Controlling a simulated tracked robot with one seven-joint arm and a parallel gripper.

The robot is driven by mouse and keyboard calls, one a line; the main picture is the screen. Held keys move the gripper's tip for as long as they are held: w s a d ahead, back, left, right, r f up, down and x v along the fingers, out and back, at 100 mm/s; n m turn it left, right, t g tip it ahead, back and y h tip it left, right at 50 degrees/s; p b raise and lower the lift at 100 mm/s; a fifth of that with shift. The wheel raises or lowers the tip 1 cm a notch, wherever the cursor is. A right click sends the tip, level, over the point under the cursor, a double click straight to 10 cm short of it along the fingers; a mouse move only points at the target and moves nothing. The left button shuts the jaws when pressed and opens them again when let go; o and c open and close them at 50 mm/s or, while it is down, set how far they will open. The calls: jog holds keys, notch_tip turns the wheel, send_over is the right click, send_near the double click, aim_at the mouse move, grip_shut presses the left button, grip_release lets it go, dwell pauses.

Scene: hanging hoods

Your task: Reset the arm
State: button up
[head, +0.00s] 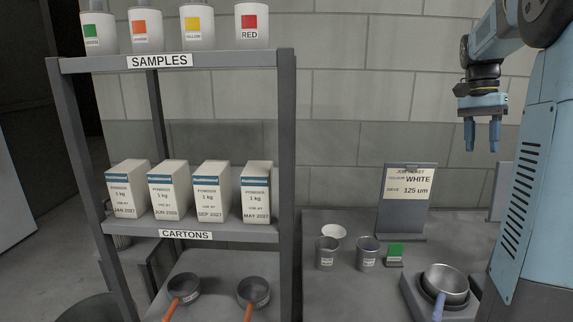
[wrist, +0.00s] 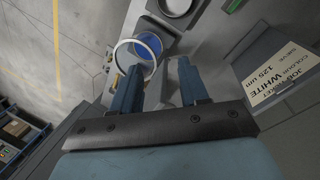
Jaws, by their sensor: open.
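My gripper (head: 482,135) hangs at the upper right in the head view, fingers pointing down, apart and empty. It is raised above the bench (head: 325,285), to the right of the job ticket stand (head: 405,218) and higher than it. The ticket reads colour WHITE, sieve 125 um. In the wrist view my gripper (wrist: 157,85) shows two blue fingers with a gap between them. The ticket also shows at the right of the wrist view (wrist: 285,75).
A grey shelf rack (head: 286,130) stands left, with sample jars on top, several cartons (head: 210,190) mid-level and two orange-handled pans (head: 253,291) below.

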jog(key=s+a+f+n+t, duration=0.4)
jog(key=s+a+n, duration=0.1)
jog(key=s+a, duration=0.5)
jog(key=s+a+f+n+t, duration=0.4)
jog(key=s+a+n, duration=0.2)
jog(key=s+a, duration=0.4)
jog(key=a, duration=0.2)
jog(key=shift+s+a+f+y, duration=0.2)
jog(key=shift+s+a+y, duration=0.05)
jog(key=shift+a+y, duration=0.15)
